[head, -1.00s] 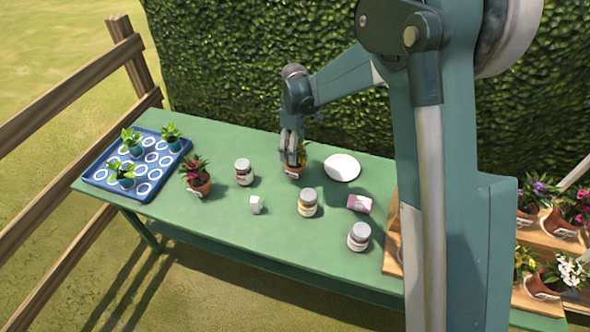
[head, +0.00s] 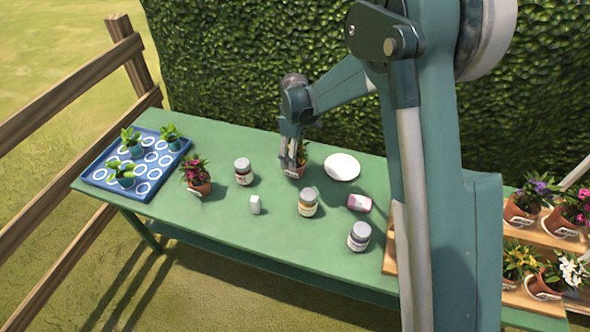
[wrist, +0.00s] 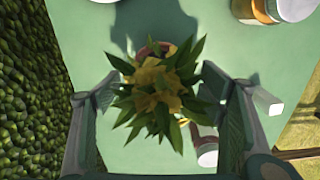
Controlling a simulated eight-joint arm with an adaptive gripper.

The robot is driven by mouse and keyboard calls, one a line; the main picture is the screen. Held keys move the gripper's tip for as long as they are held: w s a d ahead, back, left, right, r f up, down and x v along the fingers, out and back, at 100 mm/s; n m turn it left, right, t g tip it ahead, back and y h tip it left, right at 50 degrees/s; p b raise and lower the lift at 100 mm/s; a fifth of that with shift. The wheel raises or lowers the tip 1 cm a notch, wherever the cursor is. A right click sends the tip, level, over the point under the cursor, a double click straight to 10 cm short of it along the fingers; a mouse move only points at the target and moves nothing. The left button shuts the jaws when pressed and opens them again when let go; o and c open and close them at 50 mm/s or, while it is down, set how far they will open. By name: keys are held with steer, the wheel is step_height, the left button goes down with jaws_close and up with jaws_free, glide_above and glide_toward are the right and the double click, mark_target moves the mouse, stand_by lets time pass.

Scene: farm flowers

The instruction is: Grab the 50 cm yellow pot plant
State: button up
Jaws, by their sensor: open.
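A yellow-flowered plant (wrist: 162,90) with pointed green leaves stands in a terracotta pot on the table, directly below my wrist camera. In the head view its pot (head: 296,172) is left of the white plate, and my gripper partly hides its leaves. My gripper (wrist: 159,76) is open, with one finger on each side of the foliage in the wrist view. The fingers are not closed on the pot. The leaves hide most of the pot in the wrist view. My gripper also shows at the plant in the head view (head: 291,155).
On the green table (head: 240,138) are a white plate (head: 342,167), several jars, including one in front (head: 308,203), a small white block (head: 255,205), a pink-flowered plant (head: 196,178) and a blue tray (head: 165,172) of seedlings. Wooden shelves (head: 527,295) hold several potted flowers. A hedge (head: 240,60) stands behind.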

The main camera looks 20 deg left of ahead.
steer(key=shift+f+b, duration=0.3)
steer(key=shift+f, duration=1.7)
steer(key=shift+a, duration=0.1)
steer(key=shift+c, duration=0.6)
steer(key=c, duration=1.1)
